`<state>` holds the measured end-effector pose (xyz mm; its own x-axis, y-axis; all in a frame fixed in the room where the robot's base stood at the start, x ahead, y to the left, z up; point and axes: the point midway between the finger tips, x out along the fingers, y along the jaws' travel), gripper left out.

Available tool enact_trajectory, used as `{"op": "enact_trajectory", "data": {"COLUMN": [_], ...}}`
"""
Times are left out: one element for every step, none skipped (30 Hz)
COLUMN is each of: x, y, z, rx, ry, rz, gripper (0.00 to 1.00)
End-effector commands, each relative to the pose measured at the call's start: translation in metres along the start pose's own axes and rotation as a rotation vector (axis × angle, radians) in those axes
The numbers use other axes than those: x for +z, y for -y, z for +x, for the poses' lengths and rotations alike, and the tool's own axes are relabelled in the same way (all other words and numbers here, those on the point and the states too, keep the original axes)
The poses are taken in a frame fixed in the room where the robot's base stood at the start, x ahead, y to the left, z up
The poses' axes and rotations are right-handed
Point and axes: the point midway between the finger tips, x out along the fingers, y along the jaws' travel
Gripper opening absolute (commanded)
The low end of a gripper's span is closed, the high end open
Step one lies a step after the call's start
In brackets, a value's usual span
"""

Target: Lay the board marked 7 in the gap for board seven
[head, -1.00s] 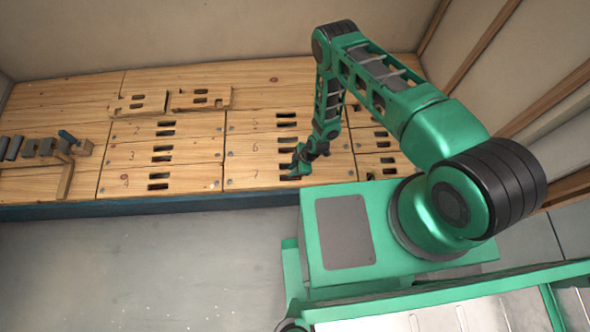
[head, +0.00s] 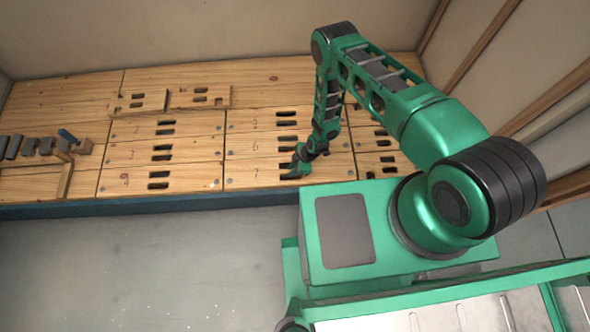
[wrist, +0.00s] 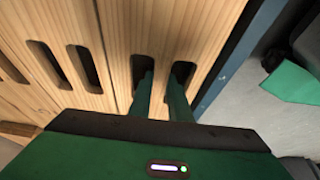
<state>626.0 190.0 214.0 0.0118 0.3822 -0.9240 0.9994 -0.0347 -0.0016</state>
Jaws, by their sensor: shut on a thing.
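The board marked 7 (head: 240,178) lies in the front row of the plank deck, between board 4 (head: 125,183) on its left and another board on its right. It looks about level with its neighbours, with a thin seam along board 6 (head: 242,148) behind it. My gripper (head: 293,173) is down at its slots. In the wrist view the two fingers (wrist: 160,98) reach into the two slots of board 7 (wrist: 192,25), shut on the wood bar between them. The fingertips are hidden inside the slots. I cannot tell whether the board is fully seated.
Boards 2, 3 and 5 lie in the deck around it. Two slotted pieces (head: 140,101) lie on top at the back. Several grey blocks (head: 28,146) and a wooden piece (head: 65,180) are at the left. A blue front edge (head: 150,205) borders the grey floor (head: 140,270).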

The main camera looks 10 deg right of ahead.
Motion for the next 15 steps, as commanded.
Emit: {"op": "enact_trajectory", "data": {"x": [-0.0005, -0.0003, 0.0, 0.0, 0.0, 0.0001, 0.0001, 0.0001, 0.0002, 0.0003, 0.0003, 0.0004, 0.0004, 0.0013, 0.0012], "y": [-0.0003, -0.0003, -0.0003, -0.0004, -0.0004, -0.0003, -0.0002, -0.0001, 0.0, 0.0, 0.0001, 0.0001, 0.0002, 0.0006, 0.0005], "z": [0.0007, 0.0011, 0.0017, 0.0019, 0.0017, 0.0017, 0.0017, 0.0017, 0.0017, 0.0018, 0.0018, 0.0018, 0.0018, 0.002, 0.0016], "rx": [0.0, 0.0, 0.0, 0.0, 0.0, 0.0, 0.0, 0.0, 0.0, 0.0, 0.0, 0.0, 0.0, -0.001, -0.001], "ry": [-0.001, -0.001, -0.001, -0.001, -0.001, -0.001, -0.001, -0.001, -0.001, -0.001, -0.001, 0.0, 0.0, 0.001, 0.001], "rz": [0.0, 0.0, 0.0, 0.0, 0.0, 0.0, 0.0, 0.0, 0.0, 0.0, 0.0, 0.0, 0.0, 0.0, 0.0], "gripper": [0.0, 0.0, 0.0, 0.19, 0.26, 0.36, 0.39, 0.39, 0.39, 0.39, 0.39, 0.39, 0.39, 0.39, 0.39]}}
